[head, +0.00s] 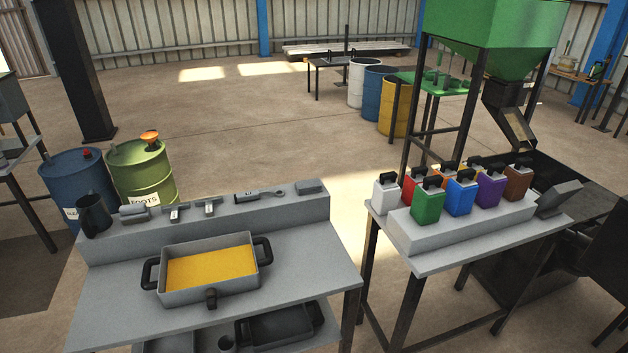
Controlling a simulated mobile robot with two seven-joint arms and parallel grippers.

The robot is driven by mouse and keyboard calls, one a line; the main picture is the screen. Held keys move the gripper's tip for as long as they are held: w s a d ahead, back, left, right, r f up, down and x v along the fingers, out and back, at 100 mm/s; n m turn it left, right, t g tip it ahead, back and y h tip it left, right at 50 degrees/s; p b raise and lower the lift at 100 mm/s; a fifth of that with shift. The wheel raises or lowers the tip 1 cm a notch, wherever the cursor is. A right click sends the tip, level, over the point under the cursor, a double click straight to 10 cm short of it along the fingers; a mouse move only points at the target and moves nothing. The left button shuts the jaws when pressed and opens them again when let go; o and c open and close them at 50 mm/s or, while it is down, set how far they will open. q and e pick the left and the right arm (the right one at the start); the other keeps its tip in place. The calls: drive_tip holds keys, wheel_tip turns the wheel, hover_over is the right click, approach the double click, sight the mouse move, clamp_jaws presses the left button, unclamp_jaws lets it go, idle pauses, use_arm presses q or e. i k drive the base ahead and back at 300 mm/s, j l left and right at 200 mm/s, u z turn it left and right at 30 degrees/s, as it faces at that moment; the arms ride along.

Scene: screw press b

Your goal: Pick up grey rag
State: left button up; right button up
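A small flat grey block-like piece (310,186) lies at the right end of the raised grey ledge on the left workbench. It could be a folded grey rag. A rounded grey bundle (134,212) lies near the left end of the same ledge, beside a dark mug. It is too small to tell for certain which of the two is the rag. Neither of my grippers is in view.
A grey pan of yellow contents (212,270) with black handles stands on the left bench (310,260). The ledge also holds a dark mug (93,215) and several tools. Several coloured canisters (428,202) stand on the right table. A gap separates the two tables.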

sight(313, 186)
drive_tip(key=i+l+u, duration=0.45)
drive_tip(key=i+l, duration=0.45)
